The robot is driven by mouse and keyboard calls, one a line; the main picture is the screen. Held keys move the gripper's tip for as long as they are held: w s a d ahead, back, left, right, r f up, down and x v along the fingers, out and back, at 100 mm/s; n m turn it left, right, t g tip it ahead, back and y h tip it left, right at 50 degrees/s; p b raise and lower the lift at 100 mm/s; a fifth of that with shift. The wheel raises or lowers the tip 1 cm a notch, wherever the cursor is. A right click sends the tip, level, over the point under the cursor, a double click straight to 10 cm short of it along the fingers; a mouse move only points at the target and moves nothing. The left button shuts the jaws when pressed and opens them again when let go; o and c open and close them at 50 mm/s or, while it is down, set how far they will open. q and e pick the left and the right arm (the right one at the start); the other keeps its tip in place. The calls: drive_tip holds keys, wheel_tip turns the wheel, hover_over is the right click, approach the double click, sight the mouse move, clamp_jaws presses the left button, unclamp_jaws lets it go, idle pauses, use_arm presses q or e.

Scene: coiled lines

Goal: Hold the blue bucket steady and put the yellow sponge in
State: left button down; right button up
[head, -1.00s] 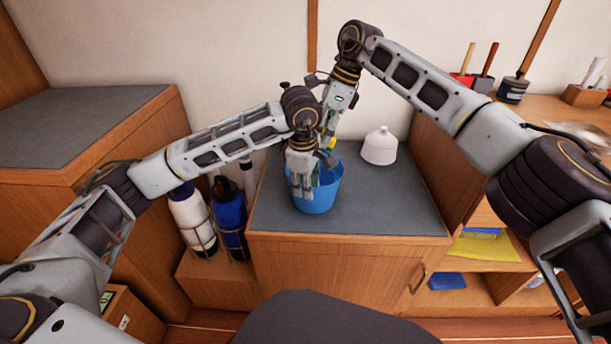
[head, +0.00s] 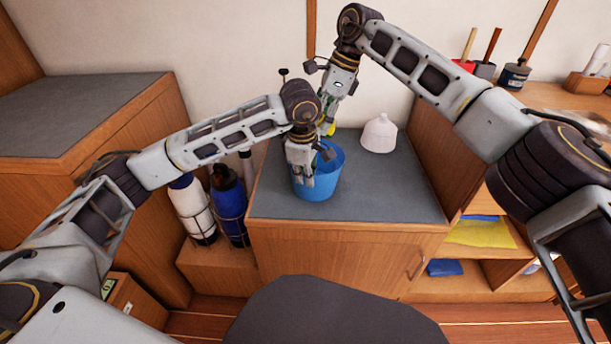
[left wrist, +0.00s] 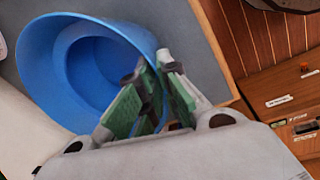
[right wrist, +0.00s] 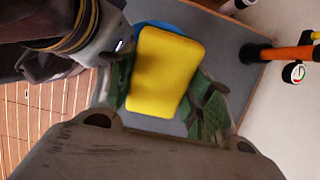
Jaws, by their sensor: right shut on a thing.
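The blue bucket (head: 326,182) stands on the grey cabinet top, partly hidden by my left gripper (head: 302,180). In the left wrist view the bucket (left wrist: 50,55) looks empty where its inside shows. My left gripper (left wrist: 152,72) has its fingers close together at the rim, with the wall between them. The yellow sponge (right wrist: 165,72) is held between the green finger pads of my right gripper (right wrist: 163,100). In the head view the sponge (head: 328,128) shows only in part, just behind and above the bucket's far rim. In the right wrist view some blue shows behind it.
Bottles (head: 192,208) stand in a rack below left. Shelves with yellow and blue cloths (head: 480,233) are at right. A wall is behind.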

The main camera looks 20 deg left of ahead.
drive_tip(key=shift+f, duration=0.15)
use_arm(q)
drive_tip(key=shift+f, duration=0.1)
use_arm(e)
wheel_tip(320, 180, down, 13)
idle(2.6)
drive_tip(key=o, duration=1.1)
drive_tip(key=shift+c, duration=0.2)
drive_tip(key=shift+r, duration=0.2)
drive_tip(key=w+d+r, duration=0.2)
drive_tip(key=d, duration=0.4)
drive_tip(key=w+d+r, duration=0.1)
drive_tip(key=d+r, duration=0.1)
drive_tip(key=d, duration=0.5)
drive_tip(key=shift+w+r, duration=0.3)
drive_tip(key=shift+w, duration=0.1)
